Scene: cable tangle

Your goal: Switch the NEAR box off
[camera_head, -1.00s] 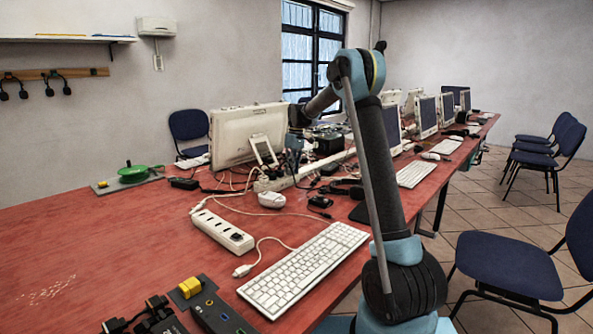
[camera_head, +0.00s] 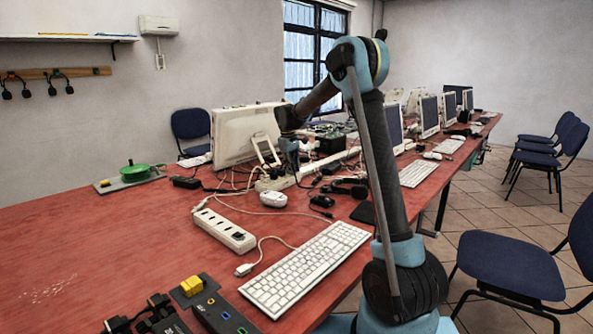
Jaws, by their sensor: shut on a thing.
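A white multi-socket box (camera_head: 223,231) lies on the red table (camera_head: 120,235), left of the near keyboard. It is the nearer of two such boxes; its switch is too small to make out. The farther pale box (camera_head: 272,183) lies behind a white mouse-like item (camera_head: 273,199), among tangled cables. My gripper (camera_head: 293,171) points down just above the farther box's right part, well behind the near box. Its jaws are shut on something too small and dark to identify. I cannot tell whether they touch the farther box.
A keyboard (camera_head: 305,265) lies at the front right, with a white cable plug (camera_head: 244,269) beside it. Dark devices (camera_head: 222,318) and a yellow block (camera_head: 191,286) lie at the front edge. A monitor (camera_head: 247,137) stands behind the cables. The left table is mostly clear.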

